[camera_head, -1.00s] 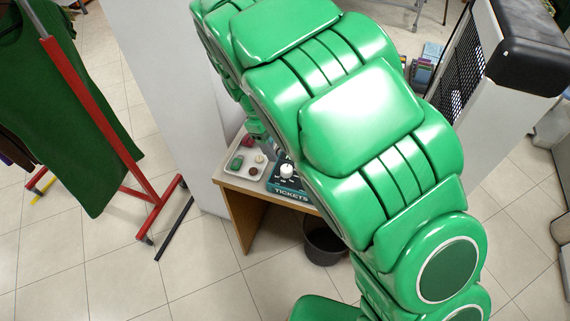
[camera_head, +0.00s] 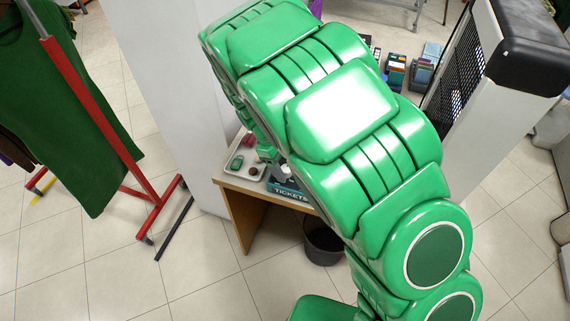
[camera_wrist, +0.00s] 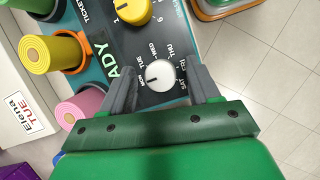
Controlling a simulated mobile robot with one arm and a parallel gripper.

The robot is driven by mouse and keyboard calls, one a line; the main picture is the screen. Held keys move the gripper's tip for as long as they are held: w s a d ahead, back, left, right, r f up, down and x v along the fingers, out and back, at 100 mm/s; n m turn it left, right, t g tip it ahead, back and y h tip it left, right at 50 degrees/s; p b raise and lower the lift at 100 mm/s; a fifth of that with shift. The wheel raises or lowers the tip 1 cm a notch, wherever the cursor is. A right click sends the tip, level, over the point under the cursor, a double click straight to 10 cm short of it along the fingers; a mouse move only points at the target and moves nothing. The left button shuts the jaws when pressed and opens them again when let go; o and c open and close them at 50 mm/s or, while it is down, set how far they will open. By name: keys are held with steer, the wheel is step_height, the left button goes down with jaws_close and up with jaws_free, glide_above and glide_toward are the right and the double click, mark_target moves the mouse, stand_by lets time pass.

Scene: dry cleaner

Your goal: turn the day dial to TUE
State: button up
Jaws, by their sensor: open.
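The day dial (camera_wrist: 159,75) is a white round knob on a dark panel (camera_wrist: 150,98), with day labels in an arc around it. TUE is at its upper left. A small dark mark on the knob seems to point left, toward MON. My gripper (camera_wrist: 162,72) is open, with one grey finger on each side of the dial. Small gaps seem to show between fingers and knob; I cannot tell if either touches. In the head view the ticket panel (camera_head: 288,193) shows at the table edge, mostly hidden by my green arm.
A yellow numbered knob (camera_wrist: 131,10) sits above the dial. In the head view a tray (camera_head: 230,177) lies left of the panel and a dark bin (camera_head: 322,245) stands below.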

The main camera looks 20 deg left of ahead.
steer(key=shift+c, duration=0.3)
steer(key=c, duration=1)
steer(key=shift+o, duration=0.2)
steer(key=shift+w+m, duration=0.1)
steer(key=shift+m, duration=0.2)
steer(key=m, duration=0.2)
steer(key=m+g, duration=0.1)
steer(key=m, duration=0.1)
steer(key=shift+w+g+y, duration=0.1)
steer(key=shift+g+y, duration=0.2)
steer(key=shift+y, duration=0.1)
steer(key=shift+m+g+y, duration=0.5)
steer(key=shift+m+g, duration=0.1)
steer(key=shift+m, duration=1.4)
steer(key=o, duration=1)
